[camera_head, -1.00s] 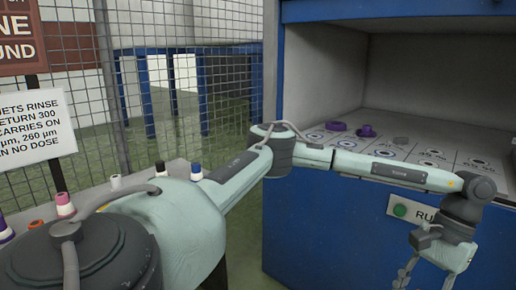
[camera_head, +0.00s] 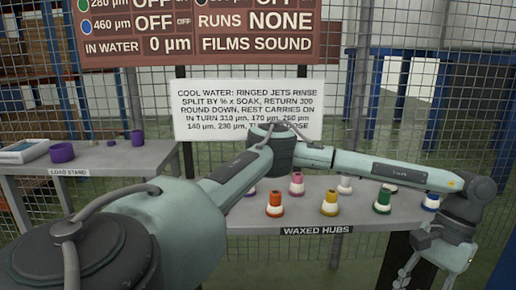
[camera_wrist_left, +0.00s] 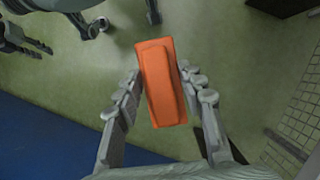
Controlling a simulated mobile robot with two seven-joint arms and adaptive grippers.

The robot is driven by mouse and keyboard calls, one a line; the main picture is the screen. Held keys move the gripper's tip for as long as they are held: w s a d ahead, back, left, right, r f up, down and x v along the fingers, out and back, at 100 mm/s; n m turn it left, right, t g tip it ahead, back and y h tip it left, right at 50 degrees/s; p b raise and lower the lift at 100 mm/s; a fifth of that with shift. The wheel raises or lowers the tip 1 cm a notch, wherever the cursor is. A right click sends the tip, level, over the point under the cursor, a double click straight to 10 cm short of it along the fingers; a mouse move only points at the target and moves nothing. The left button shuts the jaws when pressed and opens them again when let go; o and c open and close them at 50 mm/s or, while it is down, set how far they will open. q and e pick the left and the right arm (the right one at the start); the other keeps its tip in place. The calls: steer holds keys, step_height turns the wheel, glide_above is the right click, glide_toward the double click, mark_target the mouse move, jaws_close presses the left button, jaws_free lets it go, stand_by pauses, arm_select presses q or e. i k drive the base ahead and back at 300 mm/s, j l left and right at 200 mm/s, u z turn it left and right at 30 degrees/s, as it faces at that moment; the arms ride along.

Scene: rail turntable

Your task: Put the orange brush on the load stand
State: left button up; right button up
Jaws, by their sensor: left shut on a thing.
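My left gripper (camera_head: 412,272) is at the lower right of the head view, its fingers cut off by the bottom edge. In the left wrist view, its fingers (camera_wrist_left: 163,98) are on both sides of the orange brush (camera_wrist_left: 162,80), a block-shaped orange thing, and are shut on it. The brush is held in the air above the green floor. The load stand (camera_head: 95,163) is a grey table with a label at the left of the head view, far from the gripper. Grey finger-like parts, perhaps my right gripper, show at the wrist view's upper left corner; their opening is unclear.
A purple ring (camera_head: 62,152), a small purple piece and a pale tray (camera_head: 22,151) are on the load stand. The waxed hubs table (camera_head: 375,222) holds several coloured hubs behind my arm. A sign (camera_head: 247,110) and mesh fence stand behind.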

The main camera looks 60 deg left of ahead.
mark_target(127, 156)
steer(key=k+u, duration=0.1)
steer(key=u, duration=1.35)
steer(key=k+j, duration=0.25)
steer(key=j, duration=0.15)
steer(key=k+j+u, duration=0.1)
steer(key=j, duration=0.35)
steer(key=k, duration=0.1)
